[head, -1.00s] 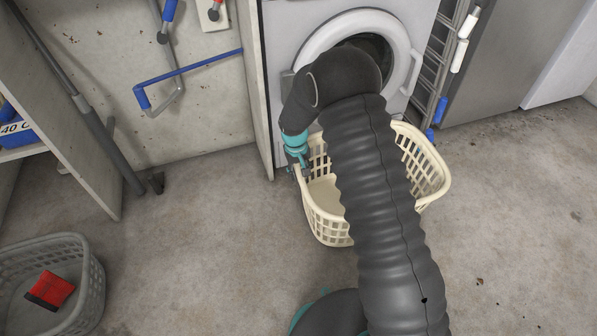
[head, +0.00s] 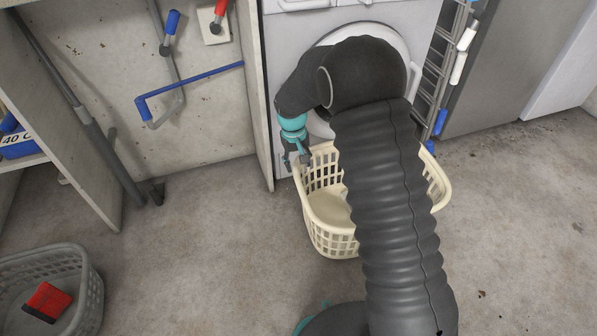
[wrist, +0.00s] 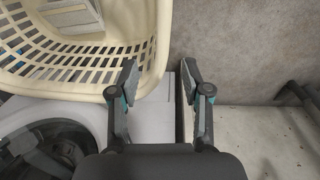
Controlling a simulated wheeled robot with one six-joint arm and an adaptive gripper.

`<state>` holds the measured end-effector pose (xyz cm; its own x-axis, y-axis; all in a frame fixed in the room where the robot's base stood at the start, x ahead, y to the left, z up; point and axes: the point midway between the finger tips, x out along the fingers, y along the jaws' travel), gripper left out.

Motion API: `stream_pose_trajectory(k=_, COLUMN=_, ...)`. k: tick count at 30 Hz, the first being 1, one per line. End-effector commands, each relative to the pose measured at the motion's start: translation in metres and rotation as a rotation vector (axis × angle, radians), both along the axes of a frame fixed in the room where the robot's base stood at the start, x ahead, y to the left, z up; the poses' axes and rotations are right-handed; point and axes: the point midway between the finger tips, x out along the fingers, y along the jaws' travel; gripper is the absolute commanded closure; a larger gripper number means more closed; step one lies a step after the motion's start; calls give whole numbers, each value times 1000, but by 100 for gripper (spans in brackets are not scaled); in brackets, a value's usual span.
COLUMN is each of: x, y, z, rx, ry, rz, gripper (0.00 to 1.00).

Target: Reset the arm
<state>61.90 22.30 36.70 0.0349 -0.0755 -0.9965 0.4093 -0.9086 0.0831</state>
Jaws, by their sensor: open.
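My gripper (head: 298,161) points down at the left rim of the cream laundry basket (head: 331,243), in front of the washing machine (head: 290,35). In the wrist view my gripper (wrist: 158,85) has its two fingers spread apart with nothing between them. The basket (wrist: 110,84) shows at the upper left there, beside the left finger; I cannot tell whether they touch. My dark sleeved arm hides the basket's middle and most of the machine's round door (head: 410,77).
A grey basket (head: 85,290) holding a red item (head: 47,301) stands at the lower left. A concrete partition (head: 255,110) stands close left of my gripper. A ladder rack (head: 430,90) is right of the machine. The floor between the baskets is clear.

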Motion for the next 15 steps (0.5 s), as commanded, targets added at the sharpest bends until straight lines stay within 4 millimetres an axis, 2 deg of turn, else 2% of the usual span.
stream_pose_trajectory(k=6, x=-1, y=1, z=14, rx=0, ry=0, rz=1, gripper=52)
stream_pose_trajectory(k=15, x=-1, y=1, z=14, rx=0, ry=0, rz=1, gripper=52)
